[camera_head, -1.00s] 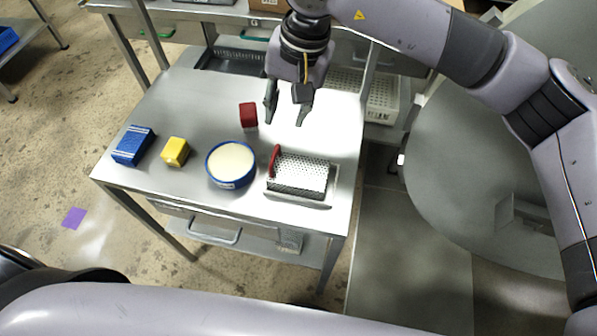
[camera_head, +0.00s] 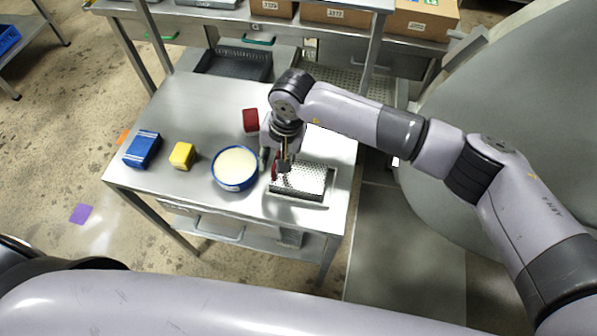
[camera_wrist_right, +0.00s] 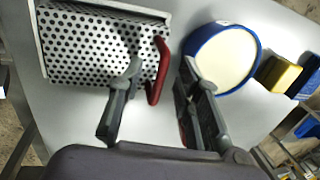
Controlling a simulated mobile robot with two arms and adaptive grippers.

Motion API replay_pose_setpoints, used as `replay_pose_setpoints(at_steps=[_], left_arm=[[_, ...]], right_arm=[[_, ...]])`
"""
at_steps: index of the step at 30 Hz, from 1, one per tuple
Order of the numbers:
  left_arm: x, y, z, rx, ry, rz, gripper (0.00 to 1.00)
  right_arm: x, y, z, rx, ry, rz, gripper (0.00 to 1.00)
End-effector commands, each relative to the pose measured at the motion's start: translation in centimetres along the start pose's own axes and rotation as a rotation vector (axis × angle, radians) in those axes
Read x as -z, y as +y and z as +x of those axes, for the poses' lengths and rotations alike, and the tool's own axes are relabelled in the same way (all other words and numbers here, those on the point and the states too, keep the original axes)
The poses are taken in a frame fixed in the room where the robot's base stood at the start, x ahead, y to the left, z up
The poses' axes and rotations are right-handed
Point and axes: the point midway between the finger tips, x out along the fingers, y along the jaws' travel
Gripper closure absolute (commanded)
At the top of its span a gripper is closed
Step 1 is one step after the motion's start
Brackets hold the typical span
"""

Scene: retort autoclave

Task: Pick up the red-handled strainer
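The strainer, a perforated metal box (camera_head: 300,179) with a red handle (camera_head: 274,172) on its left side, rests in a shallow metal tray (camera_head: 318,203) on the steel table. In the right wrist view the perforated body (camera_wrist_right: 90,48) is at the upper left, and the red handle (camera_wrist_right: 158,80) lies between the fingers. My right gripper (camera_head: 273,167) points down at the handle, fingers apart on either side of it. It also shows in the wrist view (camera_wrist_right: 161,68); contact cannot be told. My left gripper is out of view.
A blue-rimmed round container (camera_head: 235,167) with cream contents stands close left of the gripper. A red block (camera_head: 250,120), a yellow block (camera_head: 182,155) and a blue box (camera_head: 143,149) are on the table (camera_head: 190,100). A shelf with cardboard boxes (camera_head: 345,14) is behind.

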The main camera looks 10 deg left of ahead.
Motion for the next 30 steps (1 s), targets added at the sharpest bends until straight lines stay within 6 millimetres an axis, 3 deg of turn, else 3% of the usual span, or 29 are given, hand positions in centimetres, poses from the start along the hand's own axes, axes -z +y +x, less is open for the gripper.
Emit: replay_pose_setpoints(at_steps=[10,24,30], left_arm=[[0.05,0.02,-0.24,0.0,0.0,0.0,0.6],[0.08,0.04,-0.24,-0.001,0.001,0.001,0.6],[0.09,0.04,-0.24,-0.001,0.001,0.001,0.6]], right_arm=[[0.03,0.07,0.95,0.0,0.001,-0.001,0.69],[0.04,0.07,0.89,-0.001,0.001,0.0,1.0],[0.05,0.08,0.88,-0.001,0.001,0.0,1.0]])
